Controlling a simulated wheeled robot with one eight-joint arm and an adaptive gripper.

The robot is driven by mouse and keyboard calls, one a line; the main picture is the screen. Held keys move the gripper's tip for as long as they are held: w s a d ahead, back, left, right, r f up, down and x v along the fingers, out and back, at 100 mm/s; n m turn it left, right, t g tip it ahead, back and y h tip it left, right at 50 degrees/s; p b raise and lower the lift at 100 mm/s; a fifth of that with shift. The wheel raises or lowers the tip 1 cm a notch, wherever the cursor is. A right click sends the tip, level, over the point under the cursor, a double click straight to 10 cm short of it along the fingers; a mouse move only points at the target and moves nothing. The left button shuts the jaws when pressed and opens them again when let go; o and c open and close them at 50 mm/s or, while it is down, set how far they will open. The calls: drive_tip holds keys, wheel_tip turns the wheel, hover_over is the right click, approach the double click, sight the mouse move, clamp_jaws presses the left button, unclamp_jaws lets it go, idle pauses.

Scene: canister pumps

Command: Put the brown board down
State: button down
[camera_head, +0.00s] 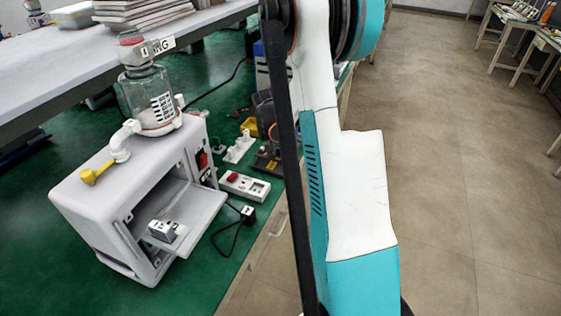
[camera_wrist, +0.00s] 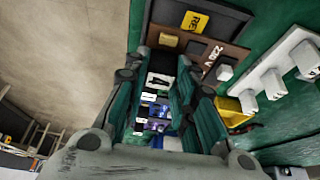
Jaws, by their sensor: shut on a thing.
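The brown board (camera_wrist: 235,54) shows in the wrist view just past my fingertips, with white lettering and small blocks on it. The fingers hide part of the board. In the head view, the board (camera_head: 268,163) shows partly, low over or on the green bench top beside my arm. My gripper is hidden behind the arm there. I cannot tell whether the board touches the bench.
A white power strip (camera_head: 244,187) and a white socket block (camera_head: 239,149) lie left of the board; a yellow piece (camera_head: 249,126) is behind. A white pump machine (camera_head: 150,200) with a clear canister stands at left. A dark box with a yellow label (camera_wrist: 194,21) is close by.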

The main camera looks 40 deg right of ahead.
sight(280, 153)
drive_tip(key=shift+f+b, duration=0.75)
drive_tip(key=shift+f, duration=1.65)
drive_tip(key=shift+f, duration=0.2)
drive_tip(key=c, duration=1.3)
unclamp_jaws()
drive_tip(key=shift+r, duration=0.2)
drive_tip(key=p+v, duration=0.4)
drive_tip(key=v, duration=0.8)
drive_tip(key=shift+s+a, duration=0.1)
